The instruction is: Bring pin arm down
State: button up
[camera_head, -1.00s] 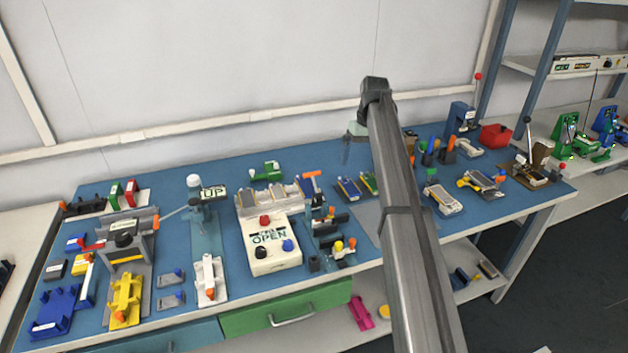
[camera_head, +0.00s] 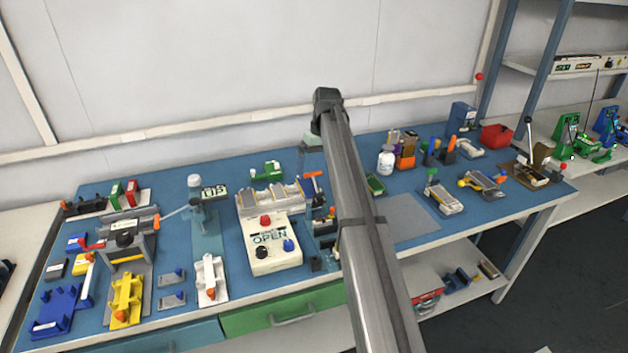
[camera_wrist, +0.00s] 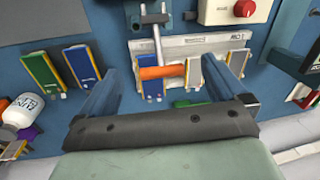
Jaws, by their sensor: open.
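The pin arm is a metal rod with an orange cross handle (camera_wrist: 162,72), hinged at a grey bracket in the wrist view. In the head view its orange handle (camera_head: 313,174) stands raised at the right end of the cell tray. My gripper (camera_wrist: 162,66) is open, with one blue finger on each side of the orange handle. I cannot tell whether the fingers touch it. In the head view my gripper (camera_head: 310,158) hangs just above and behind the handle, and my arm hides part of the bench to its right.
The grey cell tray (camera_wrist: 181,44) lies under the handle. The white OPEN box (camera_head: 272,255) with red, blue and black knobs stands left of the pin arm. A grey mat (camera_head: 412,218) lies clear at right.

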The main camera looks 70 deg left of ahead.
aim_at(314, 178)
jog(key=shift+s+f, duration=0.2)
jog(key=shift+f, duration=1.15)
jog(key=shift+s+f, duration=0.2)
jog(key=shift+f, duration=1.1)
jog(key=shift+c, duration=0.3)
jog(key=shift+d, duration=0.1)
jog(key=c, duration=1.3)
